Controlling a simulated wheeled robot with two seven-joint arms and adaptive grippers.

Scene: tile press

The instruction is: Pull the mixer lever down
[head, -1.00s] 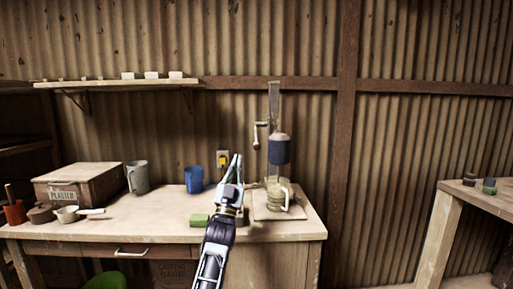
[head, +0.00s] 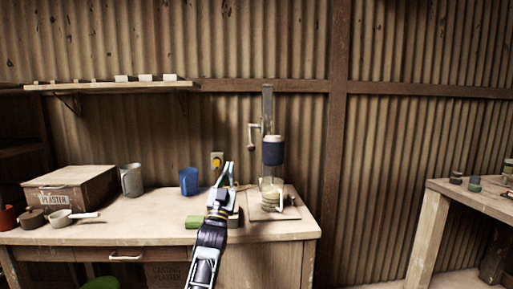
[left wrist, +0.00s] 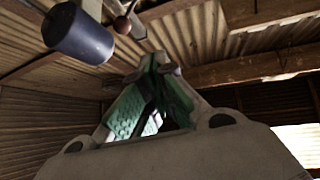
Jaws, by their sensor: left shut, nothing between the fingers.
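The mixer (head: 273,151) stands on a board at the right end of the workbench, with a blue-grey cylindrical head on an upright post. Its lever (head: 251,139), with a dark red knob, hangs at the left side of the post. A clear jug (head: 270,195) stands under the head. My left gripper (head: 228,164) is shut and empty, left of the mixer and lower than the lever knob. In the left wrist view the shut fingers (left wrist: 158,65) point up, with the mixer head (left wrist: 78,33) and the knob (left wrist: 122,25) at upper left. My right gripper is not in view.
A blue cup (head: 190,181), a grey pitcher (head: 131,180) and a plaster box (head: 70,186) stand on the workbench (head: 130,220). A second table (head: 470,193) stands at the right.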

